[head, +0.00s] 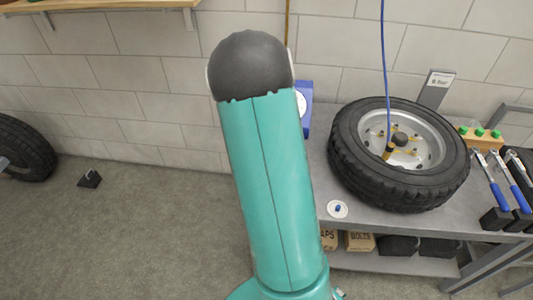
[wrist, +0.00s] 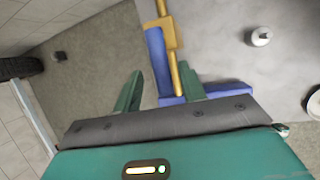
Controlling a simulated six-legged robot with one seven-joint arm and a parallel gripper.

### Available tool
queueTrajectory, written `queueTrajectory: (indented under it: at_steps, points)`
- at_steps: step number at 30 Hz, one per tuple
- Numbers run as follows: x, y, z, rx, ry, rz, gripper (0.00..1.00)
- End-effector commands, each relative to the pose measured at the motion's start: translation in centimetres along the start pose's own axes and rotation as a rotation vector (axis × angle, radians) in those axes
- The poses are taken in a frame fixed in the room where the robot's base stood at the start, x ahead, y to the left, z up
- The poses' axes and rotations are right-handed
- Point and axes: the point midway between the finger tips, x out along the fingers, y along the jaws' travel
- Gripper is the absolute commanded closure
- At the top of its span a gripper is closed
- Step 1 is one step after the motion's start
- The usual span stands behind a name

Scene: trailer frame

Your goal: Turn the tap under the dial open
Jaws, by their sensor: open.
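A blue stand (head: 305,118) with a white dial (head: 301,101) shows in the head view, mostly hidden behind my arm. In the wrist view the blue stand (wrist: 157,62) carries a brass pipe (wrist: 176,72) with a brass block (wrist: 161,34) on it. I cannot tell which brass part is the tap, and the dial's face does not show there. My gripper (wrist: 160,84) is open in the wrist view, one finger on each side of the pipe's lower part. I cannot tell whether either finger touches it. In the head view my gripper is hidden.
A tyre on a rim (head: 345,150) lies on the grey bench (head: 325,178), right of the stand, with a blue hose (head: 385,65) above it. Blue-handled tools (head: 497,193) stand at right. The floor at left is mostly clear.

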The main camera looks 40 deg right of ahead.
Motion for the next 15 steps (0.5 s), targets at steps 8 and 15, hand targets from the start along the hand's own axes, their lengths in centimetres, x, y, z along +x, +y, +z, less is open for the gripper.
queueTrajectory:
  at_steps: [8,15]
  points:
    - [-0.1,0.0,-0.1,-0.001,0.000,-0.001,0.59]
    - [-2.9,0.1,-0.1,-0.003,-0.001,0.001,0.59]
